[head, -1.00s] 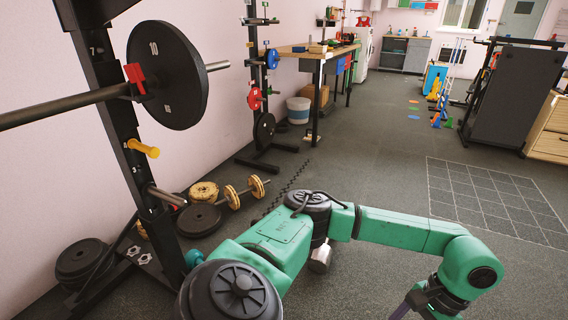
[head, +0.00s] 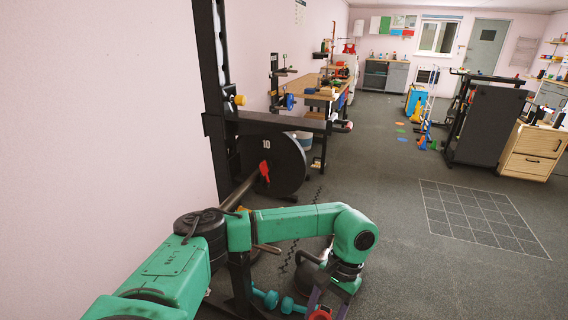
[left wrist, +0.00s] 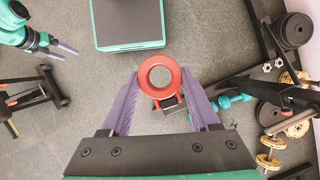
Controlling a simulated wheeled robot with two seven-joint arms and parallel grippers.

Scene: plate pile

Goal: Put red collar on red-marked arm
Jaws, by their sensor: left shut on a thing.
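The red collar (left wrist: 160,76) is a ring between the purple fingertips of my left gripper (left wrist: 158,84), which is shut on it. In the head view the collar (head: 320,313) shows at the bottom edge, with my left gripper (head: 328,300) partly cut off. The black rack (head: 222,120) stands at the left. Its horizontal arm (head: 310,125) has a small reddish spot near its pale end; I cannot tell if this is the red mark. The collar is well apart from this arm. My right gripper (left wrist: 62,48) appears empty, its fingers apart, at the left wrist view's upper left.
A black plate marked 10 (head: 284,165) sits on a bar with a red clip (head: 264,172). Teal dumbbells (head: 278,300) lie on the floor below. A workbench (head: 310,95) stands behind. The floor to the right is clear around a grid mat (head: 480,215).

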